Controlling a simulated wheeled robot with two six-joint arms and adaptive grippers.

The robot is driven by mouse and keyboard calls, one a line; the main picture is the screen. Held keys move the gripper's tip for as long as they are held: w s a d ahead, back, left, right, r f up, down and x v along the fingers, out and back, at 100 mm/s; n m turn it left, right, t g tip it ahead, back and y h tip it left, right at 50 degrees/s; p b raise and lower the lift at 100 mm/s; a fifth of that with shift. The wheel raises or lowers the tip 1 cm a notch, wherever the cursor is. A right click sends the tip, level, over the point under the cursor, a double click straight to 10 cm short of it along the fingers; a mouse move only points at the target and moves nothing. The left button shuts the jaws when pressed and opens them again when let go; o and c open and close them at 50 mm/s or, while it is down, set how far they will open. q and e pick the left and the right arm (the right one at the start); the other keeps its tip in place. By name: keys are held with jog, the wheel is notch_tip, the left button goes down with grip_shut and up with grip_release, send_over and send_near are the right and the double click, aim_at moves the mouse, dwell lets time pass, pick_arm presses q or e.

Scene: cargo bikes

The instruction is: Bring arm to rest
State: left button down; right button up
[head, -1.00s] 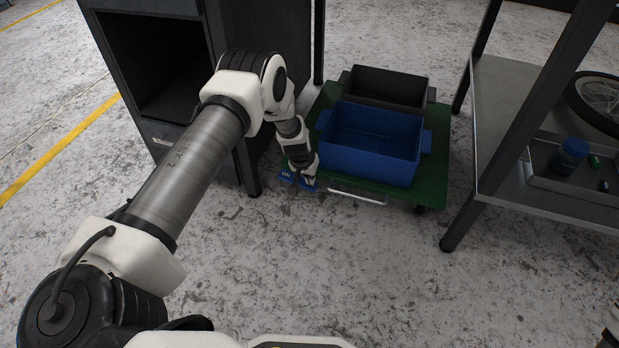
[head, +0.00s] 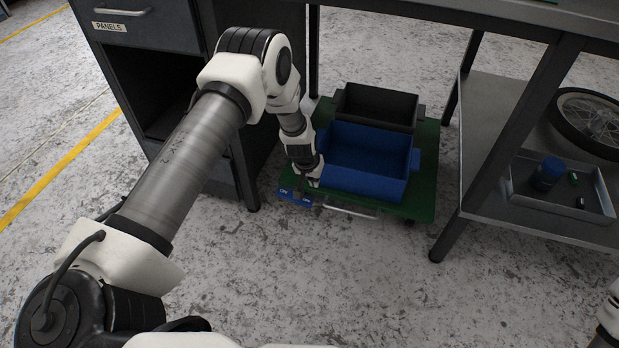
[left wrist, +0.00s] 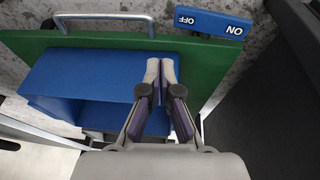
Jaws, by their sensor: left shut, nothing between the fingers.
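My left gripper (head: 302,190) is at the near left corner of the green cart (head: 426,165), just by the blue ON/OFF pedal (head: 284,193). In the left wrist view my left gripper (left wrist: 160,66) has its two fingers together with nothing between them. The pedal also shows there (left wrist: 200,22), past the fingertips and apart from them in the picture. I cannot tell which side of the pedal is down. A blue bin (head: 365,180) and a black bin (head: 376,104) stand on the cart. My right gripper is out of view.
A dark cabinet (head: 235,180) with a PANELS drawer stands left of the cart. A bench (head: 440,22) spans above it. On the right, a grey shelf (head: 490,100) holds a wheel (head: 590,118) and a tray (head: 560,204). The floor in front is clear.

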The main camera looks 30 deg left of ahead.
pick_arm(q)
jog(key=shift+s+d+r+p, duration=0.15)
jog(key=shift+d+r, duration=0.1)
jog(key=shift+r, duration=0.3)
jog(key=shift+s+d+r+p, duration=0.1)
jog(key=shift+d+r+p, duration=0.1)
jog(key=shift+r, duration=0.3)
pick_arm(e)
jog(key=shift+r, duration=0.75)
pick_arm(q)
jog(key=s+d+f+m+g, duration=0.1)
jog(key=s+d+f+g, duration=0.15)
jog(key=s, duration=0.65)
jog(key=s+d+f+m+g, duration=0.1)
jog(key=s+d+f, duration=0.25)
jog(key=s, duration=0.55)
jog(key=s+d+r, duration=0.1)
jog(key=s+r, duration=0.1)
jog(key=s, duration=0.7)
jog(key=s+d+r, duration=0.1)
jog(key=s+r, duration=0.1)
jog(key=s, duration=0.8)
notch_tip(320, 180, up, 37)
jog(key=w+p, duration=0.1)
jog(key=p, duration=3.6)
jog(key=shift+w, duration=0.15)
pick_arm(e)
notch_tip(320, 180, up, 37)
